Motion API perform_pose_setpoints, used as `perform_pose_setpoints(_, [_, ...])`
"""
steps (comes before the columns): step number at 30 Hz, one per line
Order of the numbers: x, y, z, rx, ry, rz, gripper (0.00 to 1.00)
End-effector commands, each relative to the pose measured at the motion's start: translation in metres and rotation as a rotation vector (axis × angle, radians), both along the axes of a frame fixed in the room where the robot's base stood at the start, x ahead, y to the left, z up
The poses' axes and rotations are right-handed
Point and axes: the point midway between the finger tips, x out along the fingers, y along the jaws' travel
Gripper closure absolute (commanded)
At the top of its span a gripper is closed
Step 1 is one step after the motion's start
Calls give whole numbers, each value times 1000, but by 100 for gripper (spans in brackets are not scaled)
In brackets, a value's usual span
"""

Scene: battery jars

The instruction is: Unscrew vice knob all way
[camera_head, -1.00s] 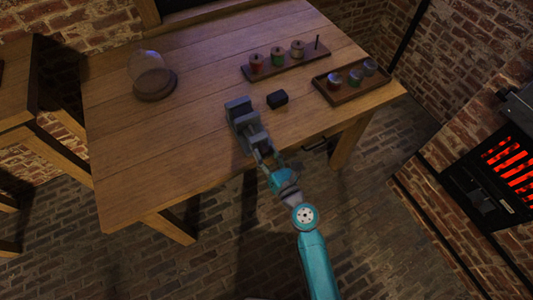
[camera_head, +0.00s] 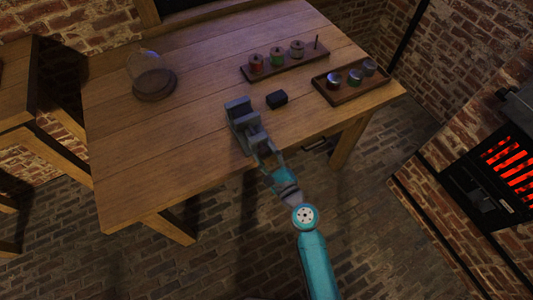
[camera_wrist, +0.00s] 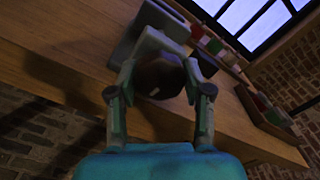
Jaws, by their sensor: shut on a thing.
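The grey vice (camera_head: 240,117) stands at the front edge of the wooden table (camera_head: 160,130). In the wrist view its grey body (camera_wrist: 158,42) shows behind the knob. The dark round vice knob (camera_wrist: 160,78) sits between my gripper's two fingers. My gripper (camera_wrist: 160,90) is shut on the knob, one finger on each side. In the head view my gripper (camera_head: 267,152) reaches the vice's front from below, and the knob is too small and covered to make out there.
A small black block (camera_head: 277,99) lies right of the vice. A rack with spools (camera_head: 278,58) and a tray with jars (camera_head: 337,94) stand at the back right. A glass dome on a round base (camera_head: 154,84) stands at the left. The table's left front is clear.

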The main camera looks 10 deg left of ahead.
Motion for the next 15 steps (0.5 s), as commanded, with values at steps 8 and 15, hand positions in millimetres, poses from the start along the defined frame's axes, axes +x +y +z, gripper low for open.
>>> perform_pose_setpoints(8, [0, 0, 0, -215, -146, 0, 85])
perform_pose_setpoints(15, [0, 0, 0, -404, -273, 0, 85])
